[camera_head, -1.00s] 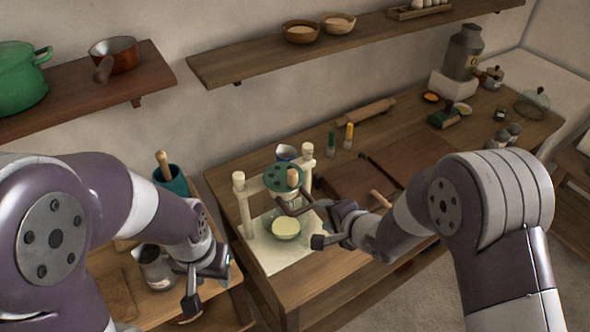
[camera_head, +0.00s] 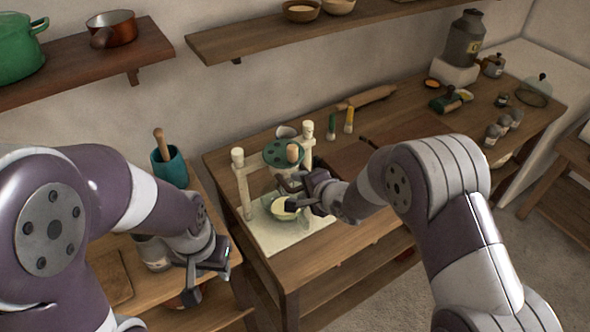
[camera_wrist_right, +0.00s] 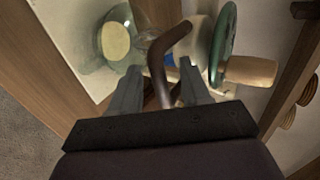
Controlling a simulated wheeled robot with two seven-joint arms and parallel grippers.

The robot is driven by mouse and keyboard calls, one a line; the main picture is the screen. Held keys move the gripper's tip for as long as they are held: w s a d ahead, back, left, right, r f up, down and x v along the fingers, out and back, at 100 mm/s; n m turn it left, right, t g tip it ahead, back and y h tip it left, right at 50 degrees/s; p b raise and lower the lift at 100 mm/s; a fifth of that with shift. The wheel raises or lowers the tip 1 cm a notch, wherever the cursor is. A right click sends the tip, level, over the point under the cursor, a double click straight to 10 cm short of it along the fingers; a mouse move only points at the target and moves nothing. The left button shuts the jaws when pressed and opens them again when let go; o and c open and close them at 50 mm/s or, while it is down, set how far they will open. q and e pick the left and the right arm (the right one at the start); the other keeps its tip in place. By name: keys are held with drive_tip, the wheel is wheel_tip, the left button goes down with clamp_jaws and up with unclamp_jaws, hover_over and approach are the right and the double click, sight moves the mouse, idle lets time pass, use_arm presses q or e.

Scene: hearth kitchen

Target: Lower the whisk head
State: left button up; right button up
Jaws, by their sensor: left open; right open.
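The whisk stand has two pale wooden posts (camera_head: 243,185), a green disc (camera_head: 281,153) with a wooden knob (camera_head: 292,152), and a dark bent handle. A glass bowl (camera_head: 279,208) with pale yellow contents sits below it. My right gripper (camera_head: 303,197) is open at the front of the stand, partly covering the bowl. In the right wrist view the dark handle (camera_wrist_right: 157,68) runs between its open fingers (camera_wrist_right: 160,85); contact cannot be told. The green disc (camera_wrist_right: 223,42) and bowl (camera_wrist_right: 114,40) show beyond. My left gripper (camera_head: 205,280) is open and empty, at lower left.
The stand is on a pale board (camera_head: 290,238) at the near left of a wooden table (camera_head: 345,243). A rolling pin (camera_head: 367,97) and two small bottles (camera_head: 349,120) lie or stand behind. A teal pot (camera_head: 170,165) is on the left counter. Shelves run along the wall.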

drive_tip(key=shift+w, duration=0.1)
clamp_jaws()
drive_tip(key=shift+f, duration=0.1)
drive_tip(key=shift+f, duration=0.1)
drive_tip(key=shift+f+b, duration=0.35)
drive_tip(key=shift+f, duration=0.05)
wheel_tip(320, 180, down, 7)
drive_tip(key=b, duration=0.4)
unclamp_jaws()
drive_tip(key=shift+r, duration=0.1)
drive_tip(key=shift+s+r, duration=0.1)
drive_tip(key=shift+s, duration=0.1)
